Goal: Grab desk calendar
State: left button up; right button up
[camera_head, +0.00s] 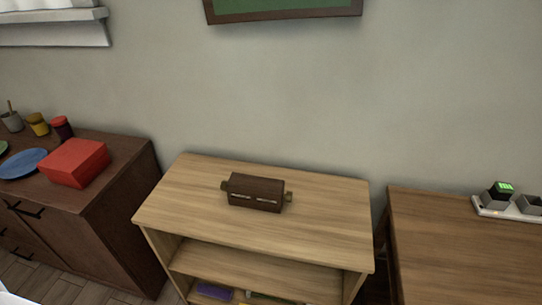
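A small dark brown block-shaped object (256,193) with pale slots on its front and short knobs at both ends lies on top of the light wooden shelf unit (320,218); it looks like the desk calendar. It sits near the middle of the top, apart from the edges. Neither of my grippers shows in the head view, so nothing is seen touching it.
A dark cabinet (115,195) at left bears a red box (75,163), a blue plate (22,164) and small jars. A brown table (450,250) at right holds a white tray (508,212) with small cubes. The shelf top around the brown object is clear.

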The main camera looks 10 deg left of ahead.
aim_at(253, 186)
jog(key=j+z, duration=0.2)
jog(key=z, duration=0.2)
jog(key=j+z, duration=0.2)
jog(key=z, duration=0.2)
jog(key=j+z, duration=0.25)
jog(key=z, duration=0.2)
jog(key=k+j+z, duration=0.2)
jog(key=j, duration=0.2)
jog(key=k+j+z, duration=0.15)
jog(key=j, duration=0.25)
jog(key=k+j, duration=0.15)
jog(key=j, duration=0.25)
jog(key=k+j, duration=0.15)
jog(key=j, duration=0.2)
